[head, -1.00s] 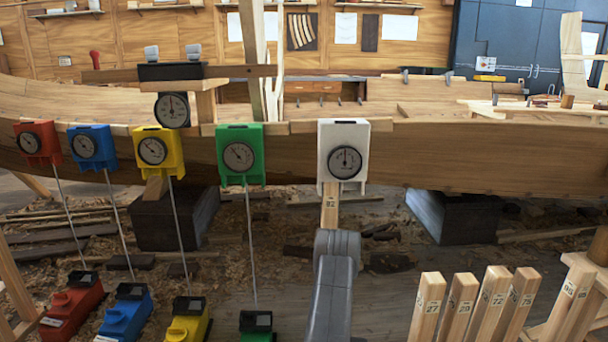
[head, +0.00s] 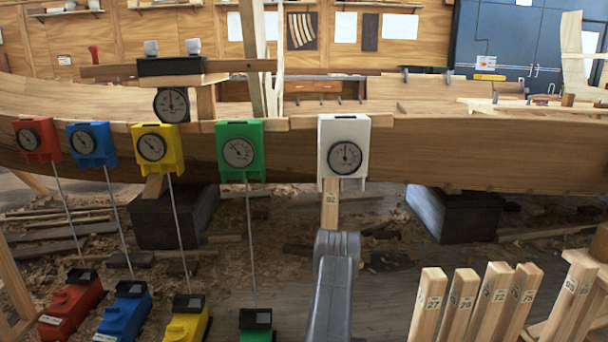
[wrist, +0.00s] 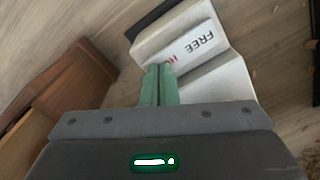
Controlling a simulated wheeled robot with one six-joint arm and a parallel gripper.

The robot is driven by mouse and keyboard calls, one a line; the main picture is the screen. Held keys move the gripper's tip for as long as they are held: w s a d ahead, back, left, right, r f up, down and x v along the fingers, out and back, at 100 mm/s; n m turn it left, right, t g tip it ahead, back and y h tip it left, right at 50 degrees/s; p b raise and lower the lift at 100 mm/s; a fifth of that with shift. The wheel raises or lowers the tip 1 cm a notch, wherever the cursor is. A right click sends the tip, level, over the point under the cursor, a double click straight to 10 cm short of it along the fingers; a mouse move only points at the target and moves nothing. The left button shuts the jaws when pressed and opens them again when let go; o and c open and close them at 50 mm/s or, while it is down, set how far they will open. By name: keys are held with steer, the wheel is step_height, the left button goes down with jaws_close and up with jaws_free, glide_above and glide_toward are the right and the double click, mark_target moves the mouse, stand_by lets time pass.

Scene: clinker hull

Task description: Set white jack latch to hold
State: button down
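The white jack (wrist: 176,37) shows in the wrist view as a pale stepped body on the floor. Its label reads FREE in black, with a red letter beside it, the rest hidden behind my fingertips. My gripper (wrist: 160,70) has its green fingers together, tips at the edge of the white jack by the red letter. I cannot make out the latch or tell whether the tips touch the jack. In the head view my arm hides the white jack. The white gauge box (head: 327,160) hangs on the hull above, its needle pointing about straight up.
Red (head: 72,303), blue (head: 124,315), yellow (head: 186,325) and green (head: 257,336) jacks stand on the floor at left, below matching gauges. Numbered wooden props (head: 462,300) stand at right. A brown box (wrist: 62,90) lies left of my fingers in the wrist view.

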steer(key=shift+f, duration=0.4)
steer(key=shift+r, duration=0.1)
steer(key=shift+r+p, duration=1.55)
steer(key=shift+r, duration=1.95)
steer(key=shift+f, duration=0.1)
step_height(320, 180, down, 7)
steer(key=b, duration=0.3)
steer(key=shift+b, duration=0.35)
steer(key=shift+r, duration=0.3)
